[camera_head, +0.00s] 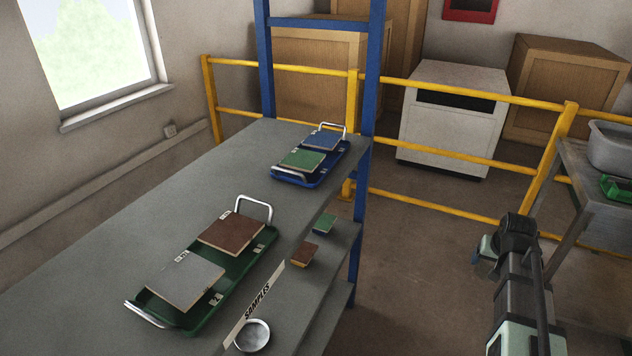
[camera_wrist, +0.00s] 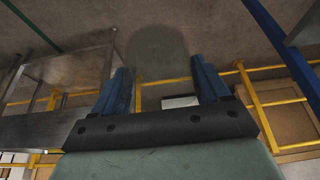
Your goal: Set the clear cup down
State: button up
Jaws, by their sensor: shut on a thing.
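The clear cup (camera_wrist: 158,48) shows in the wrist view as a faint, see-through grey-green shape between the blue fingers of my gripper (camera_wrist: 160,80). My gripper is shut on it. The floor and yellow rails show beyond it, so no surface is visible directly touching the cup. In the head view my arm is at the lower right, over the floor between the long grey table (camera_head: 120,220) and the side bench (camera_head: 580,180). The cup cannot be made out clearly there.
A round metal dish (camera_head: 252,336) sits near the SAMPLES strip (camera_head: 257,302). A blue post (camera_head: 367,80) and yellow railing (camera_head: 435,153) stand behind.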

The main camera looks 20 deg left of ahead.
jog(key=w+a+r+n+y, duration=0.1)
jog(key=w+a+r+n, duration=0.15)
jog(key=a+r, duration=0.55)
jog(key=w+a+r+n+y, duration=0.1)
jog(key=w+a+r+n, duration=0.2)
jog(key=a, duration=0.9)
jog(key=w+a+r+n+y, duration=0.1)
jog(key=w+a+r, duration=0.2)
jog(key=a+r, duration=0.55)
jog(key=s+a+r+n, duration=0.1)
jog(key=s+a+r, duration=0.1)
jog(key=a, duration=0.6)
jog(key=s+a+r+n+g, duration=0.1)
jog(key=s+a+r+n, duration=0.1)
jog(key=s+a, duration=0.3)
jog(key=s+a+r+n+g, duration=0.1)
jog(key=s+a+r, duration=0.2)
jog(key=a, duration=1)
jog(key=shift+s+r+y, duration=0.3)
jog(key=shift+r+y, duration=0.1)
jog(key=shift+r, duration=0.35)
jog(key=s+a+r+n+g, duration=0.1)
jog(key=s+a+n, duration=0.1)
jog(key=s+a, duration=0.65)
jog(key=s+a+r+n, duration=0.2)
jog(key=s+a, duration=0.6)
jog(key=s, duration=0.1)
jog(key=shift+y, duration=0.3)
jog(key=shift+s+f, duration=0.2)
jog(key=shift+f, duration=4.85)
